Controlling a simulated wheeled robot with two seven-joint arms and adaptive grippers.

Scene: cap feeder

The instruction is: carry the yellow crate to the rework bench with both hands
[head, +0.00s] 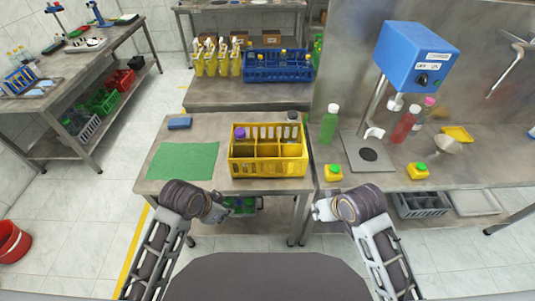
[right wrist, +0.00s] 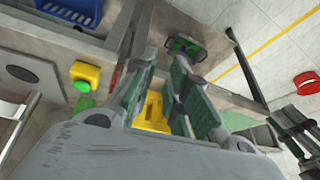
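The yellow crate (head: 268,168) stands upright on the near table, right of the green mat. It has several compartments, with a purple-capped bottle (head: 240,134) at its back left and a grey-capped bottle (head: 292,117) at its back right. My left gripper (head: 222,209) is in front of the table's near edge, apart from the crate. In the right wrist view its two dark fingers (right wrist: 294,130) look spread. My right gripper (head: 318,209) is likewise short of the crate. Its green-padded fingers (right wrist: 157,95) are apart, with yellow (right wrist: 150,112) visible beyond them.
A green mat (head: 184,160) and a blue block (head: 180,123) lie left of the crate. A green bottle (head: 329,125), yellow button box (head: 333,172) and blue capping machine (head: 415,55) stand right. A blue crate (head: 278,66) is behind. Another bench (head: 85,60) stands left across open floor.

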